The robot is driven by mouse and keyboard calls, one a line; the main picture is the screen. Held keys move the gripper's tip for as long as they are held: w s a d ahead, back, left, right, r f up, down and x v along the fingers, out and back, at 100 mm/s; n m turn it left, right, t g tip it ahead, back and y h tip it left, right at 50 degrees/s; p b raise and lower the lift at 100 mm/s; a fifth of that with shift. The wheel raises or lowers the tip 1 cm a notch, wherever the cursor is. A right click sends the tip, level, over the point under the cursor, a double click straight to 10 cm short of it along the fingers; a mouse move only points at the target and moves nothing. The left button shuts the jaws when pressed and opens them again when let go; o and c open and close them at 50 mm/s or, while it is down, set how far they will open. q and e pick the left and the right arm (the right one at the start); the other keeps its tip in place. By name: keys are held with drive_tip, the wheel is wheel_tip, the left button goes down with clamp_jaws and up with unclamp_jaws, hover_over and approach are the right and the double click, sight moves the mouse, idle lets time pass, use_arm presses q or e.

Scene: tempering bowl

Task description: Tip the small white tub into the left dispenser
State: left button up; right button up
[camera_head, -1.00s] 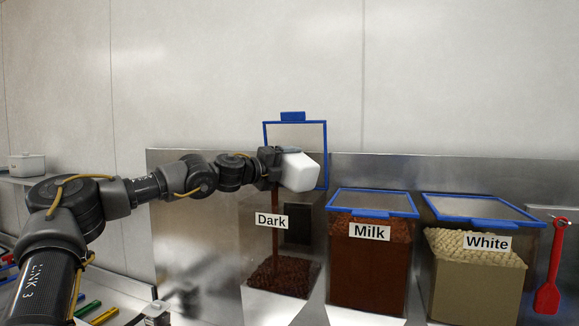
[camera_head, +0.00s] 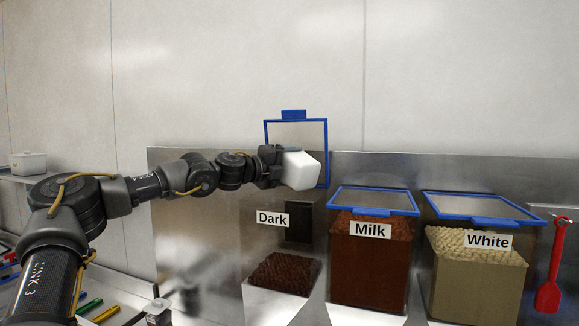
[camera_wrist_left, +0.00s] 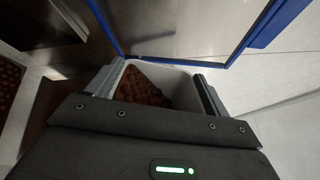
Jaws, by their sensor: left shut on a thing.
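The small white tub (camera_head: 302,171) is tilted over the left dispenser (camera_head: 304,252), labelled Dark. My left gripper (camera_head: 272,165) is shut on the tub. The dispenser's blue-framed lid (camera_head: 297,121) stands open behind the tub. A low heap of dark brown pieces (camera_head: 285,271) lies in the dispenser. No stream of pieces shows below the tub now. In the left wrist view, the tub (camera_wrist_left: 181,81) sits between my fingers, with brown pieces (camera_wrist_left: 146,84) inside it. My right gripper is not in view.
The Milk dispenser (camera_head: 368,265) and White dispenser (camera_head: 475,285) stand to the right, lids closed. A red spatula (camera_head: 549,285) hangs at far right. A white pot (camera_head: 27,164) sits on a shelf at left. Coloured markers (camera_head: 90,306) lie at lower left.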

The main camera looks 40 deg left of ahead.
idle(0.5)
use_arm(q)
drive_tip(key=shift+a+f+n, duration=0.35)
drive_tip(key=shift+f+n, duration=0.15)
drive_tip(key=shift+n, duration=0.6)
drive_tip(key=shift+f+n, duration=0.1)
drive_tip(key=shift+n, duration=0.2)
idle(0.6)
drive_tip(key=shift+w+a+f+n, duration=0.1)
drive_tip(key=shift+a+f+n, duration=0.3)
drive_tip(key=shift+n, duration=0.6)
idle(0.8)
drive_tip(key=shift+a+n, duration=0.3)
drive_tip(key=shift+n, duration=0.8)
drive_tip(key=shift+w, duration=0.1)
idle(0.6)
drive_tip(key=shift+a+f+n, duration=0.1)
drive_tip(key=shift+a+n, duration=0.1)
drive_tip(key=shift+n, duration=0.4)
drive_tip(key=shift+a+f+n, duration=0.1)
drive_tip(key=shift+a+n, duration=0.05)
drive_tip(key=shift+n, duration=0.45)
